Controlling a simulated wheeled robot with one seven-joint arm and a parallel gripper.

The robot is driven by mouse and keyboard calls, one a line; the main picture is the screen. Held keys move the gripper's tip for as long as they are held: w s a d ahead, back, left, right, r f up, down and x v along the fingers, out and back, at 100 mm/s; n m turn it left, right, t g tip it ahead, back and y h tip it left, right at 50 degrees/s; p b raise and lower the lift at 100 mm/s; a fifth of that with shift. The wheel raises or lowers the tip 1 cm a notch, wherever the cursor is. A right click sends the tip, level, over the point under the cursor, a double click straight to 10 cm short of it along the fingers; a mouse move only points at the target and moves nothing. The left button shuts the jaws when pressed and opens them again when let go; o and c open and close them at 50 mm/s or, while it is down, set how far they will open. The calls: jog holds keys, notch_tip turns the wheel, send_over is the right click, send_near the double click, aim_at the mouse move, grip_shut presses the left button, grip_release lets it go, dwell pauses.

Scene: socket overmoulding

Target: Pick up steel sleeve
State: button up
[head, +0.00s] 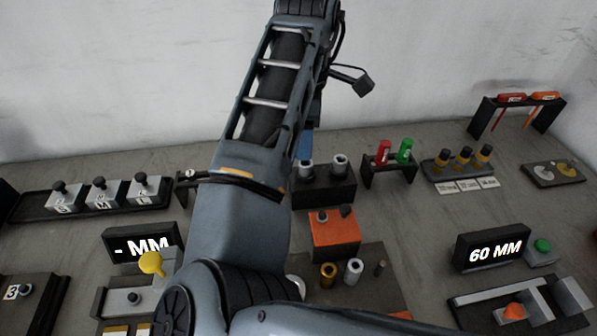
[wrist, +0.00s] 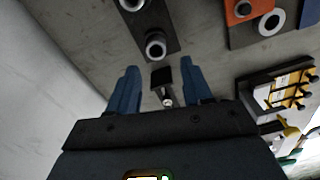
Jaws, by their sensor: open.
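Two grey steel sleeves, a left one (head: 306,169) and a right one (head: 340,164), stand upright on a black block (head: 325,192) behind the orange block. Another pale metal sleeve (head: 353,271) stands on the brown board beside a brass one (head: 328,275). I cannot tell which one the task means. In the wrist view, a ring-ended sleeve (wrist: 155,46) stands on a black block (wrist: 148,24), beyond my fingertips. My gripper (wrist: 162,72) is open, its blue fingers apart with nothing held between them. In the head view my arm hides most of it; a blue finger shows just behind the left sleeve.
An orange block (head: 335,236) stands in front of the black block. A rack with red and green pieces (head: 389,170) is to its right. A 60 MM display (head: 493,248) stands at right. A tray with several black-knobbed blocks (head: 30,207) is at left. The wall is close behind.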

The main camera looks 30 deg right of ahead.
aim_at(305, 170)
jog(key=shift+d+f+p, duration=0.1)
jog(key=shift+f+p, duration=0.25)
jog(key=shift+f, duration=2.65)
jog(key=c, duration=0.7)
